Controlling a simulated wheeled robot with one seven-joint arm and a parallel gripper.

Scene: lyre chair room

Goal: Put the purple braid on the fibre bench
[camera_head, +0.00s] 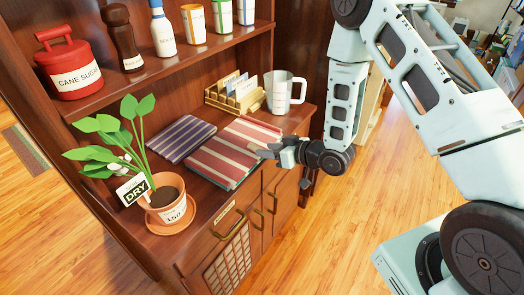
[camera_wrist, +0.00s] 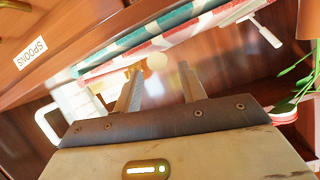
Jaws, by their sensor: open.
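I cannot make out a purple braid or a fibre bench in either view. A folded purple striped cloth (camera_head: 182,137) lies flat on the cabinet counter (camera_head: 212,193), but I cannot tell it is a braid. My gripper (camera_head: 276,166) is open and empty beside the front right edge of a folded red striped cloth (camera_head: 232,152). In the wrist view my gripper's two fingers (camera_wrist: 158,85) are apart, with striped cloth edges (camera_wrist: 160,42) beyond them.
A potted plant (camera_head: 166,205) with a DRY tag stands at the counter's near left. A measuring jug (camera_head: 281,95) and a wooden card rack (camera_head: 235,97) stand at the back right. Jars and a red canister (camera_head: 68,67) fill the shelf above. Open floor (camera_head: 345,235) lies right.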

